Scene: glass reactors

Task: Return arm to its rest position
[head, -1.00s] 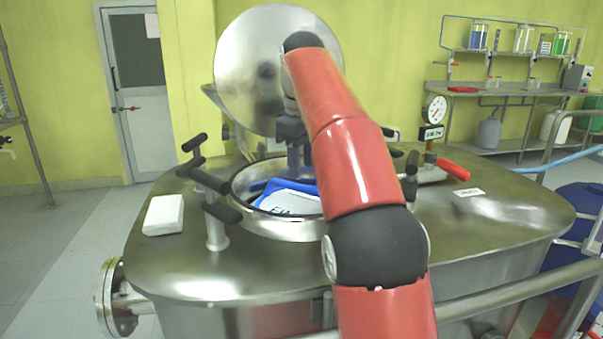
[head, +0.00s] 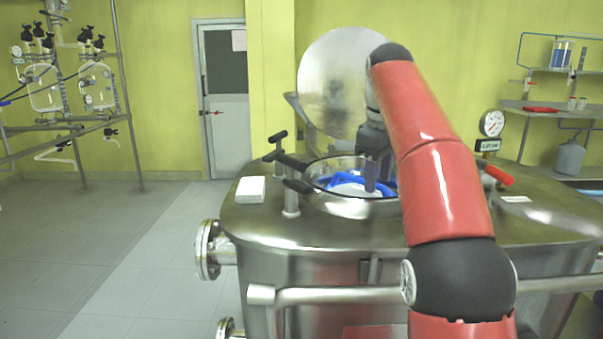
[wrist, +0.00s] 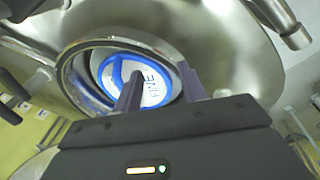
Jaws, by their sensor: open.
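My red and black arm (head: 435,170) reaches forward over the steel reactor (head: 300,222). My gripper (head: 378,172) is at the reactor's round open hatch (head: 362,207), partly hidden behind my arm in the head view. In the wrist view my gripper (wrist: 160,90) shows two separated fingers with nothing between them. Beyond the fingers, inside the hatch, is a blue-rimmed white item (wrist: 108,72) marked "FINE". It also shows in the head view as blue and white (head: 350,187). I cannot tell how deep it lies.
The round hatch lid (head: 335,85) stands open behind the opening. A white box (head: 250,190) lies on the reactor top at left. A pressure gauge (head: 491,124) and a red-handled valve (head: 498,174) stand at right. A rail (head: 340,295) crosses in front. Floor at left is clear.

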